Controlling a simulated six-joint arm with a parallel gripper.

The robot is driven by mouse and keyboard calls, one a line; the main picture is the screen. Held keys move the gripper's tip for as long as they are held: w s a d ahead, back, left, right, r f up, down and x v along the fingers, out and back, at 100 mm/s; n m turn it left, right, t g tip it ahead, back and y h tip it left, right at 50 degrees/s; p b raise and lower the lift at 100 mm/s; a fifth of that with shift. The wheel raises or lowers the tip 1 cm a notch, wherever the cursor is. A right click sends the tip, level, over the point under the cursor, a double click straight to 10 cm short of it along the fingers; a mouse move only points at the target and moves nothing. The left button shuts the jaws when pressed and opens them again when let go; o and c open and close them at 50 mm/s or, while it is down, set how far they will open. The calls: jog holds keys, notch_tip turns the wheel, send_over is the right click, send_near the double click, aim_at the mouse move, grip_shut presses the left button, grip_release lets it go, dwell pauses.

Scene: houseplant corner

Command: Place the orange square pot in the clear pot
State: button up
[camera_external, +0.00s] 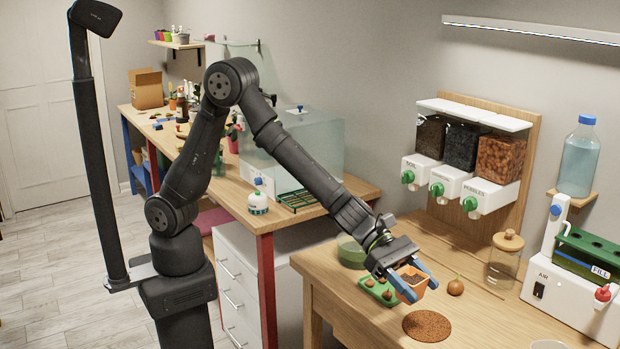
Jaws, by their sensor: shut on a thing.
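My gripper (415,280) is shut on the orange square pot (411,291), its blue fingers on either side. The pot looks upright, with dark soil in its top, and is held above the wooden table near a green tray. I cannot tell for sure which vessel is the clear pot. A green-tinted see-through vessel (351,256) stands behind and left of my gripper, partly hidden by my arm. My gripper is apart from it.
A green tray (368,287) holds small brown items. A brown onion-like bulb (455,287) and a round brown mat (427,326) lie close by. A lidded glass jar (503,262), wall dispensers (461,155) and an air unit (565,300) stand to the right.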

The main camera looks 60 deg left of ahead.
notch_tip(320, 180, up, 31)
jog(key=w+a+n+t+y, duration=0.1)
jog(key=w+a+n+t, duration=0.2)
jog(key=w+a, duration=1)
jog(key=w+a+n+t+y, duration=0.1)
jog(key=w+a+n+t, duration=0.2)
jog(key=w+a, duration=1)
jog(key=w+a+n+t+y, duration=0.2)
jog(key=w+a, duration=0.4)
jog(key=a, duration=0.5)
jog(key=w+a+n+t+y, duration=0.1)
jog(key=w+a+n, duration=0.1)
jog(key=w+a, duration=0.75)
jog(key=w+a+n+t+y, duration=0.1)
jog(key=w+a+t+y, duration=0.15)
jog(key=a, duration=1.15)
jog(key=s+a+n+y, duration=0.3)
jog(key=s+a, duration=0.1)
jog(key=a, duration=1.6)
jog(key=s+a+n+y, duration=0.3)
jog(key=a, duration=1.7)
jog(key=s+a+n+y, duration=0.5)
jog(key=s+a, duration=2)
jog(key=a, duration=0.3)
notch_tip(320, 180, down, 36)
jog(key=shift+s+d, duration=0.1)
jog(key=o, duration=1)
jog(key=shift+f, duration=0.15)
